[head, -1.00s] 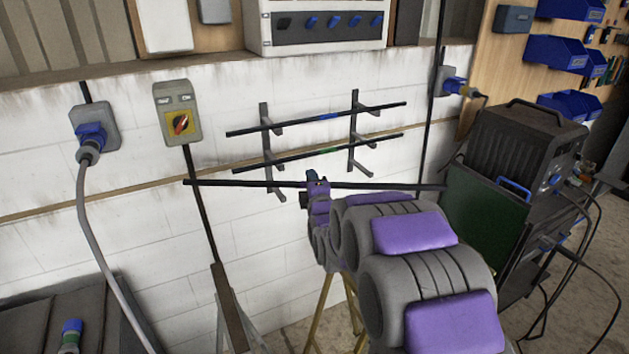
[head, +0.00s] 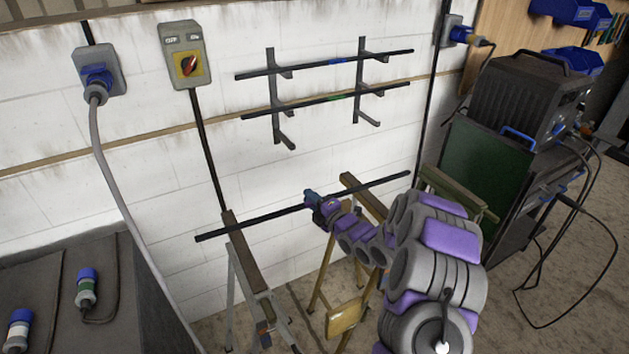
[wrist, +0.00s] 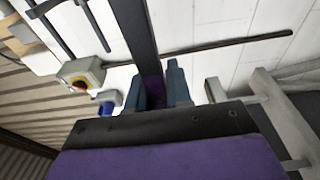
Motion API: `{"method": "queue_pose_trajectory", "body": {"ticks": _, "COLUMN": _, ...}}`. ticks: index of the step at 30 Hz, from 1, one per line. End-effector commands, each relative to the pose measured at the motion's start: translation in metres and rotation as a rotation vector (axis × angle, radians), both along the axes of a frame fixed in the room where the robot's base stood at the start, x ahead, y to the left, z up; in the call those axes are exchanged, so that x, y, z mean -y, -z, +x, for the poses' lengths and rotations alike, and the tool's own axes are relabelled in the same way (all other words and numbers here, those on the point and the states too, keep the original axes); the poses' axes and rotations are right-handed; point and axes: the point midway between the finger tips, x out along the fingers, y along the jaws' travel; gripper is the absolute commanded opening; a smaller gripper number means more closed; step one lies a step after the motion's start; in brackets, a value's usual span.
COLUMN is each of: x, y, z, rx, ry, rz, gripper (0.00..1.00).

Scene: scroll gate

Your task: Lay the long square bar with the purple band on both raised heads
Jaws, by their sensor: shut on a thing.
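My gripper (head: 322,207) is shut on a long dark square bar (head: 268,217) near its middle. In the wrist view the bar (wrist: 135,30) runs up away from the jaws (wrist: 160,88), and a purple band (wrist: 153,92) shows between them. In the head view the bar slants, its left end lower in the picture. It crosses over the wooden head of the left trestle (head: 244,254) and the wooden head of the right trestle (head: 363,197). I cannot tell whether it touches either head.
A wall rack (head: 274,95) holds a bar with a blue band (head: 300,66) and a bar with a green band (head: 300,107). A green panel (head: 483,165) and a dark machine (head: 525,100) stand at the right. A grey cable (head: 118,200) hangs at the left.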

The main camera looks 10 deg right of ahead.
Motion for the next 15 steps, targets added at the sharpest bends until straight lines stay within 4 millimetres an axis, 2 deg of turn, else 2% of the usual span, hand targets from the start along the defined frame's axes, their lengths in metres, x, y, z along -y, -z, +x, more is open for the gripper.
{"method": "queue_pose_trajectory", "body": {"ticks": 1, "x": 0.004, "y": 0.012, "z": -0.003, "rx": 0.0, "ry": -0.013, "rz": 0.004, "gripper": 0.0}}
{"method": "queue_pose_trajectory", "body": {"ticks": 6, "x": 0.01, "y": 0.03, "z": -0.011, "rx": -0.002, "ry": -0.051, "rz": 0.013, "gripper": 0.0}}
{"method": "queue_pose_trajectory", "body": {"ticks": 15, "x": 0.008, "y": 0.04, "z": -0.014, "rx": -0.004, "ry": -0.065, "rz": 0.013, "gripper": 0.0}}
